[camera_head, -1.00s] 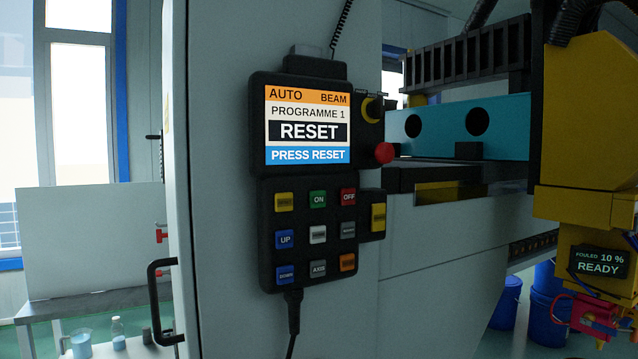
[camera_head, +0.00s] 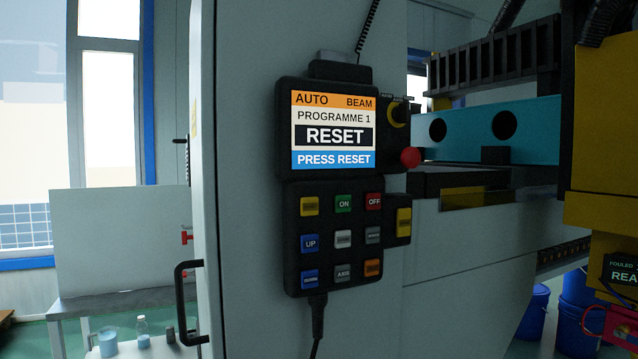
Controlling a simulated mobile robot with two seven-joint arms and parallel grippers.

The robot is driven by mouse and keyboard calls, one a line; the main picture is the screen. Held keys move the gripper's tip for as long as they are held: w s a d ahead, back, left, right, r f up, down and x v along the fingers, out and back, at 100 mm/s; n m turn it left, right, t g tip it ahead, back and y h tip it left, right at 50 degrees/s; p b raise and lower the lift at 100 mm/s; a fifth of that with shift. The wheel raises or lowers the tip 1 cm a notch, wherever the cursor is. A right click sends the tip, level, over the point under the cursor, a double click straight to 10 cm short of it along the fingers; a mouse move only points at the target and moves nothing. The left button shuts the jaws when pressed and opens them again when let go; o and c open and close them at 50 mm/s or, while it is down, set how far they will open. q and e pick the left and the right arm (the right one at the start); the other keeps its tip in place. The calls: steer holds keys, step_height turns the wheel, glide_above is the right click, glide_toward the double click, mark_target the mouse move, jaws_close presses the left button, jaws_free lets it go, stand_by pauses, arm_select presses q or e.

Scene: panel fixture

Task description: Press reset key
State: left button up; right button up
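A black control pendant (camera_head: 293,232) hangs on the grey machine cabinet. Its screen (camera_head: 333,131) reads AUTO, BEAM, PROGRAMME 1, RESET and PRESS RESET. Below it is a keypad with a green ON key (camera_head: 344,203), a red OFF key (camera_head: 374,202), a blue UP key (camera_head: 310,243) and a grey AXIS key (camera_head: 343,273). A yellow key (camera_head: 309,207), a white key (camera_head: 343,239), an orange key (camera_head: 373,268) and a yellow side key (camera_head: 404,222) have labels too small to read, so I cannot tell which is reset. Neither of my grippers is in view.
A red mushroom button (camera_head: 410,157) and a yellow-ringed knob (camera_head: 399,113) sit at the pendant's right side. A black door handle (camera_head: 187,303) sticks out on the left. A cable (camera_head: 317,325) hangs below the pendant. Yellow machinery (camera_head: 604,130) stands at the right.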

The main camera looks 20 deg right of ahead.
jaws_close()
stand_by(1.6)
